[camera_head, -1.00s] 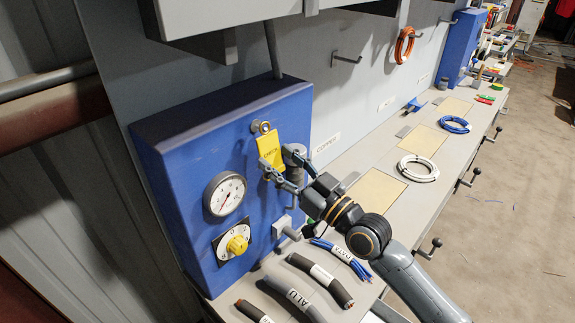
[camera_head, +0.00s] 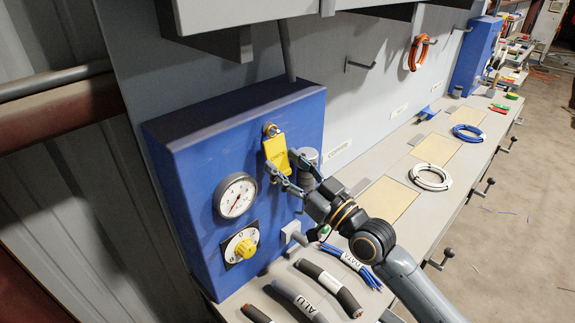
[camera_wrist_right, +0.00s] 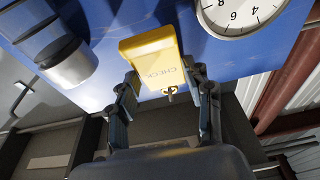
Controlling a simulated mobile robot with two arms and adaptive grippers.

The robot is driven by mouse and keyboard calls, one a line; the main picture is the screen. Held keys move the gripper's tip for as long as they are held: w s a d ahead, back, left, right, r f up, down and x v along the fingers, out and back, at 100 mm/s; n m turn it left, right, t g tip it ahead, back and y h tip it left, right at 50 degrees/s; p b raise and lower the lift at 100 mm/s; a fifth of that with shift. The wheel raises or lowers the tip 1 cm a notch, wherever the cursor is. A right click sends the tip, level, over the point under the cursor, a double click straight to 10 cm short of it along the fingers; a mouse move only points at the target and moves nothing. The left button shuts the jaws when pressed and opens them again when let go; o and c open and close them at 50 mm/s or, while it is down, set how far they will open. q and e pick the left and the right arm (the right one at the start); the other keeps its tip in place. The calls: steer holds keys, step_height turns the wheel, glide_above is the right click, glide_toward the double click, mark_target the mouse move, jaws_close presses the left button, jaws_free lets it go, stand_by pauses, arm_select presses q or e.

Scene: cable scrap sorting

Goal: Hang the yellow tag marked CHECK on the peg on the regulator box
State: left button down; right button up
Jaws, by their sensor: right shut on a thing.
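The yellow tag (camera_head: 277,155) is at the front of the blue regulator box (camera_head: 188,180), its upper end at the round metal peg (camera_head: 270,130). My right gripper (camera_head: 284,166) is shut on the tag's sides, one finger on each side. The peg's tip (camera_wrist_right: 170,93) shows by the tag's hole end there. I cannot tell for sure whether the peg passes through the hole. My left gripper is not in view.
A gauge (camera_head: 236,195) and a yellow-knobbed dial (camera_head: 242,247) are on the box left of the tag. A grey cylinder (camera_head: 308,160) stands out at its right. Cable bundles (camera_head: 330,288) lie on the bench below, with a white coil (camera_head: 430,177) farther along.

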steer(key=o, duration=0.9)
steer(key=shift+o, duration=0.2)
